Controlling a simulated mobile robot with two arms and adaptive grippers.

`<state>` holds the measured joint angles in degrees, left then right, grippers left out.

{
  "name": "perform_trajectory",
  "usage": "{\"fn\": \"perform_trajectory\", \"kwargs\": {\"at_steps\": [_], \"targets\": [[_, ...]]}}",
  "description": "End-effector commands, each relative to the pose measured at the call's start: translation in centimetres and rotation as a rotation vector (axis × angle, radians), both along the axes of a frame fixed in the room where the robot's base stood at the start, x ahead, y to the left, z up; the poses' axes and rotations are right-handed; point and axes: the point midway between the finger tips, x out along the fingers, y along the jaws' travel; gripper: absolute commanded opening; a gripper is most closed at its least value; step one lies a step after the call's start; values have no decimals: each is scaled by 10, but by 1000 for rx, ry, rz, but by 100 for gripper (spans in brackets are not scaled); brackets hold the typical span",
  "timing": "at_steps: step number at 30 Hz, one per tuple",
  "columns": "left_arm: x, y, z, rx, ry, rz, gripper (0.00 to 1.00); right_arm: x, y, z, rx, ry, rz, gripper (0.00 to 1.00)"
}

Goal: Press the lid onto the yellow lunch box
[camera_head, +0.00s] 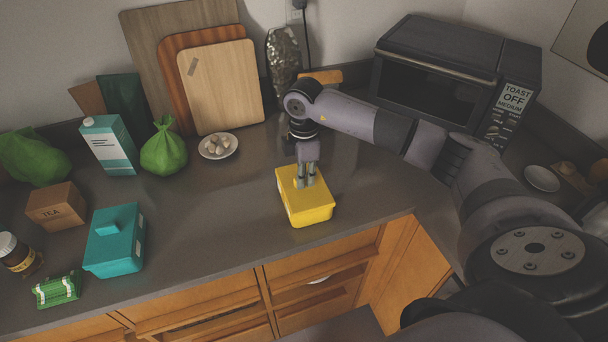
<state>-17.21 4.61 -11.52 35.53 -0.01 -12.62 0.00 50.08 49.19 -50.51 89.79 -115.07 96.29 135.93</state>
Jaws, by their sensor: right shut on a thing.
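The yellow lunch box (309,217) stands upright on the grey counter, near its front edge. Its yellow lid (318,197) lies over the top of the box; from this angle I cannot tell whether it is fully seated. My right gripper (306,182) points down at the lid from above, its fingers shut on the lid at its middle, where the grasped part is mostly hidden. My left gripper is not in view.
A teal lunch box (113,256) with a handled lid stands to the left, by a tea box (57,206). Cutting boards (222,88) lean on the wall behind a small plate (218,147). A toaster oven (440,80) stands back right. Counter between the two lunch boxes is clear.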

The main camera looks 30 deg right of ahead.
Motion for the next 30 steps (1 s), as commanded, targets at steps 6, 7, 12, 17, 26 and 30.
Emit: {"fn": "perform_trajectory", "kwargs": {"at_steps": [6, 7, 12, 17, 26, 30], "targets": [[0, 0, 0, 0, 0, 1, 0, -1, 1, -2, 0, 4, 1, 0], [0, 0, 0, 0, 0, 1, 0, -1, 1, -2, 0, 5, 1, 0], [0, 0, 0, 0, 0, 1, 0, -1, 1, -3, 0, 5, 1, 17], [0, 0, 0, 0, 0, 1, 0, -1, 0, -2, 0, 4, 1, 28], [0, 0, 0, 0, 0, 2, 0, -1, 0, -1, 1, 2, 0, 35], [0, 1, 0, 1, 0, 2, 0, 0, 0, 1, 0, 1, 0, 35]]}}
